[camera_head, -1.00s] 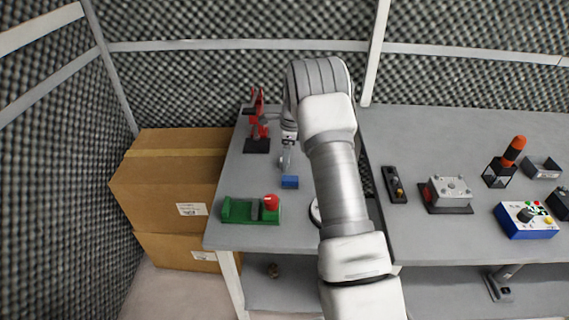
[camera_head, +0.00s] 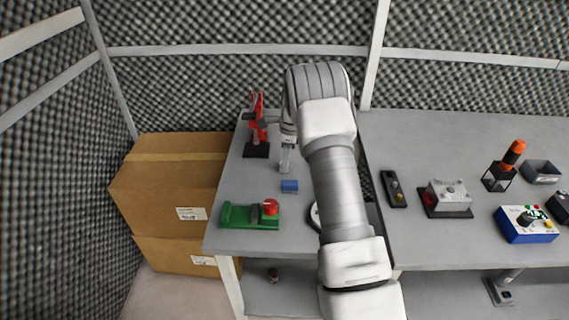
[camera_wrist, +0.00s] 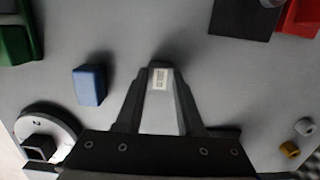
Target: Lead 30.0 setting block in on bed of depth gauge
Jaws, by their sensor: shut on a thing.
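My gripper (camera_head: 286,168) hangs over the left table and is shut on a pale grey block with a small printed label, the likely setting block (camera_wrist: 160,100). The label is too small to read. The block sits between both fingers in the wrist view. A red upright device on a dark square base (camera_head: 256,150), possibly the depth gauge, stands behind and left of my gripper. Its dark base (camera_wrist: 243,18) also shows at the top right of the wrist view, apart from the held block. Which part is its bed I cannot tell.
A blue block (camera_head: 289,186) lies just in front of my gripper. A green fixture with a red knob (camera_head: 240,215) stands at the front left. A round pale disc (camera_wrist: 45,128) is partly hidden by my arm in the head view. The right table (camera_head: 450,130) holds several devices.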

